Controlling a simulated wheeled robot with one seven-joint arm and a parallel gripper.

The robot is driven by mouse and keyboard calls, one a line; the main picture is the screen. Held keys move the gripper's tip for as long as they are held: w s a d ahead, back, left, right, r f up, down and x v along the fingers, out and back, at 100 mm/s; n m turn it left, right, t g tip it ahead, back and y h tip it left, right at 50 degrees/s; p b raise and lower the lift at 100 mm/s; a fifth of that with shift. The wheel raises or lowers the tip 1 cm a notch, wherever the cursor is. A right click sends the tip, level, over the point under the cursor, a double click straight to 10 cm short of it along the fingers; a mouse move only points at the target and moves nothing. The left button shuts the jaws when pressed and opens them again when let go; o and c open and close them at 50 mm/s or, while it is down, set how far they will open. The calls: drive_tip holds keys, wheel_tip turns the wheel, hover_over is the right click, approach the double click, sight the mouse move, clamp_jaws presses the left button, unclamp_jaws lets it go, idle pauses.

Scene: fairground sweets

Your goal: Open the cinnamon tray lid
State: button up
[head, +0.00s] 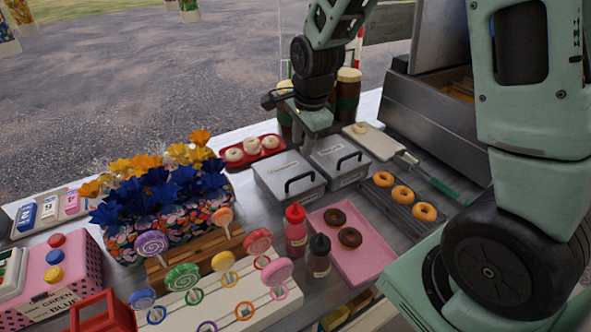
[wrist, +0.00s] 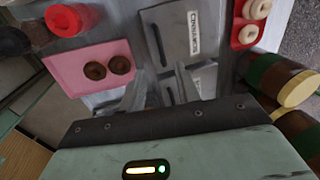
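The cinnamon tray (head: 277,176) is a metal box with a flat lid and a black bar handle (head: 299,184); its lid looks closed. In the wrist view the lid, labelled Cinnamon (wrist: 194,33), is at the top centre, with its handle (wrist: 159,46) left of the label. A second similar lidded metal tray (head: 333,151) stands beside it, to the right in the head view. My gripper (head: 317,135) is above and behind the trays. In the wrist view its fingers (wrist: 161,90) are apart and empty, over the second tray's handle (wrist: 168,93). I see no contact.
A red tray of pale doughnuts (head: 266,155) sits behind the cinnamon tray. A pink tray (head: 362,262) with two chocolate doughnuts and red and dark bottles (head: 296,229) stand in front. Brown jars (head: 347,92) stand behind my gripper. A rack of doughnuts (head: 380,198) is on the right.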

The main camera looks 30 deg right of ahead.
sight(296, 178)
drive_tip(key=f, duration=0.4)
drive_tip(key=w+f+p, duration=0.1)
drive_tip(key=f, duration=0.2)
drive_tip(key=w+f, duration=0.1)
drive_tip(key=f, duration=0.3)
drive_tip(key=shift+w+f, duration=0.1)
drive_tip(key=shift+f, duration=0.2)
drive_tip(key=shift+r, duration=0.1)
clamp_jaws()
